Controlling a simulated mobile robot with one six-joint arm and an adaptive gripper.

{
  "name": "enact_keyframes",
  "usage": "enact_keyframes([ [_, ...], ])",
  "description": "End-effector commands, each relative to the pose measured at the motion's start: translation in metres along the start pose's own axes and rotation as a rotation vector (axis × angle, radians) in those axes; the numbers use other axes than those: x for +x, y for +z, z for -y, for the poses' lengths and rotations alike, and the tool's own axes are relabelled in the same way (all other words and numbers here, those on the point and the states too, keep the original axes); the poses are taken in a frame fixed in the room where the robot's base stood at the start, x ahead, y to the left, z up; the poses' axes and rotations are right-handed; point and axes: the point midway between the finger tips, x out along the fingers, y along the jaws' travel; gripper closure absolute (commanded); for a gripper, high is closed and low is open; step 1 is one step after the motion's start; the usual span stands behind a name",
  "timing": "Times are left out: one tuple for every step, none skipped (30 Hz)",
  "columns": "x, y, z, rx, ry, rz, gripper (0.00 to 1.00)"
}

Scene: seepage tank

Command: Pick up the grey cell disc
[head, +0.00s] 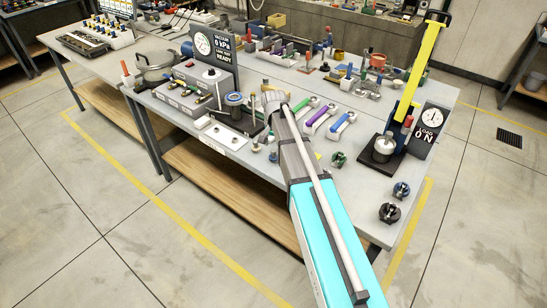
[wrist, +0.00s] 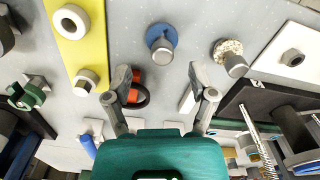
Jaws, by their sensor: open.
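My gripper (wrist: 160,84) is open and empty in the wrist view, its two fingers spread over the grey bench top. Beyond the fingertips lie a blue disc with a grey knob (wrist: 161,42) and a speckled disc with a grey knob (wrist: 230,57). A pale ring (wrist: 71,21) and a grey knobbed piece (wrist: 86,80) sit at a yellow strip on the left. I cannot tell for sure which piece is the grey cell disc. In the head view my arm reaches over the bench, and small knobbed pieces (head: 272,157) stand by the front edge, left of the arm.
A white plate with a dark nut (wrist: 292,57) is at the right of the wrist view. A black-and-orange ring (wrist: 137,96) lies between the fingers. In the head view, coloured-handled tools (head: 320,118) lie right of the arm, and a press with a yellow lever (head: 420,70) stands farther right.

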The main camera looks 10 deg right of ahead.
Motion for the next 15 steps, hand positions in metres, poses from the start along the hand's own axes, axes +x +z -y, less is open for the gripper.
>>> enact_keyframes([
  [0.008, 0.000, 0.001, 0.000, 0.000, 0.000, 0.27],
  [0.010, 0.000, 0.001, 0.000, 0.000, 0.000, 0.27],
  [0.013, 0.000, 0.002, 0.000, 0.000, 0.000, 0.27],
  [0.016, 0.000, 0.002, 0.000, 0.000, 0.000, 0.27],
  [0.018, 0.000, 0.002, 0.000, 0.000, 0.000, 0.27],
  [0.021, 0.000, 0.003, 0.000, 0.000, 0.000, 0.27],
  [0.023, 0.000, 0.003, 0.000, 0.000, 0.000, 0.27],
  [0.026, 0.000, 0.003, 0.000, 0.000, 0.000, 0.27],
  [0.028, 0.001, 0.003, 0.000, 0.000, 0.000, 0.27],
  [0.030, 0.000, 0.003, 0.000, 0.000, 0.000, 0.27],
  [0.032, 0.000, 0.003, 0.000, 0.000, 0.000, 0.27],
  [0.035, 0.000, 0.003, 0.000, 0.000, 0.000, 0.27],
  [0.036, 0.000, 0.003, 0.000, 0.000, 0.000, 0.27],
  [0.037, 0.000, 0.003, 0.000, 0.000, 0.000, 0.27],
  [0.038, 0.000, 0.003, 0.000, 0.000, 0.000, 0.27],
])
